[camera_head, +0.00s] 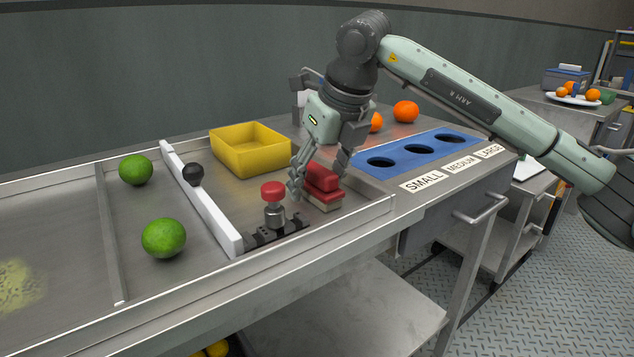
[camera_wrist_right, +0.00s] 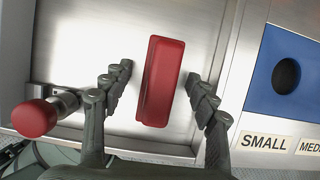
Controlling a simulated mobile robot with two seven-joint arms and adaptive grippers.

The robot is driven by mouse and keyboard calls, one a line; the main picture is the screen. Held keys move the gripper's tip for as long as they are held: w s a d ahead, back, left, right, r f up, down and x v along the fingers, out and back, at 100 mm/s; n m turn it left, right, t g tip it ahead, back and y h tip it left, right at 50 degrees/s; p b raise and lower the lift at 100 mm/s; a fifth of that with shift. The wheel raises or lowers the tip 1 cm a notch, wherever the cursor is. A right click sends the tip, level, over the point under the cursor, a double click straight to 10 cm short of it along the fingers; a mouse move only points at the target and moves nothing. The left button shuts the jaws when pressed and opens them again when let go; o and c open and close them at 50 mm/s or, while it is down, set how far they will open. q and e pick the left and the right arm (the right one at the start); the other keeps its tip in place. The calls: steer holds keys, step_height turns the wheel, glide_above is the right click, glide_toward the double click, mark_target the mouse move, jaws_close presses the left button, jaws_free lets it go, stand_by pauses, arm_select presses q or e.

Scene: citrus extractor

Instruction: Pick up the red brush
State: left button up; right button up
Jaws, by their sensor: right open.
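The red brush (camera_head: 322,182) lies on the metal worktop near its front edge, with a pale bristle part under its red body. In the right wrist view the red brush (camera_wrist_right: 161,82) lies between the two open fingers, apart from both. My right gripper (camera_head: 318,180) points down over the brush, its fingers on either side of it. It also shows in the right wrist view (camera_wrist_right: 160,88), open and empty. My left gripper is not in view.
A red-topped knob (camera_head: 273,191) stands just left of the brush, close to my left-hand finger. A yellow bin (camera_head: 250,150) stands behind. A blue panel with holes (camera_head: 418,150) is at right. Two limes (camera_head: 164,238) lie beyond a white bar (camera_head: 200,198).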

steer(key=shift+f, duration=0.15)
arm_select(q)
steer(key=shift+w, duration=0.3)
arm_select(e)
steer(key=shift+c, duration=1.1)
steer(key=c, duration=1)
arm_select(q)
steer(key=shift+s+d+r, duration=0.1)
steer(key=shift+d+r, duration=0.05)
arm_select(e)
steer(key=shift+c, duration=0.2)
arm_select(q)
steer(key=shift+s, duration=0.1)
